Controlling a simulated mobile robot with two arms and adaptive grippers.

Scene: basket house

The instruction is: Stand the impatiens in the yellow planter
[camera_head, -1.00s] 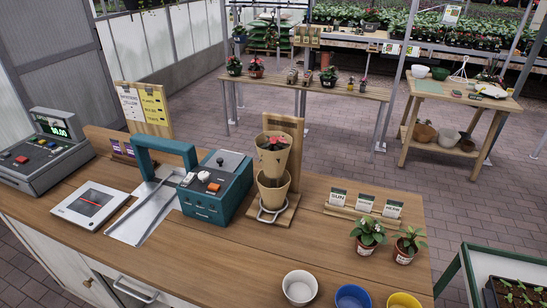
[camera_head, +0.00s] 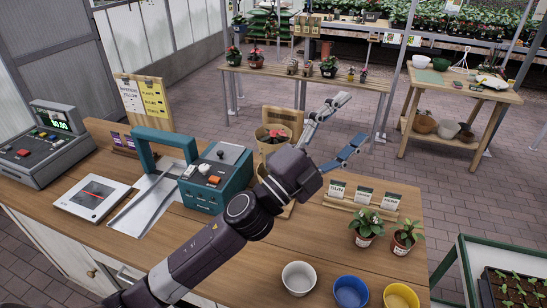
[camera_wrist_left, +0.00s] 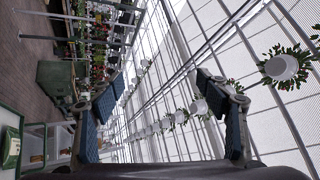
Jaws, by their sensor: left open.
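A yellow planter (camera_head: 401,295) stands at the counter's front right, cut by the lower picture edge. A red-flowered plant (camera_head: 277,136) is in a paper-like cone in the wooden stand, partly hidden by my arm. My left gripper (camera_head: 350,120) is open and empty, raised above the counter, apart from the plants. The left wrist view shows its spread fingers (camera_wrist_left: 165,92). My right gripper is not in view.
A white pot (camera_head: 299,278) and a blue pot (camera_head: 351,291) stand left of the yellow planter. Seed-packet cards (camera_head: 364,197) sit behind the plants. A teal machine (camera_head: 215,180), scale (camera_head: 90,197) and register (camera_head: 45,140) fill the left side.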

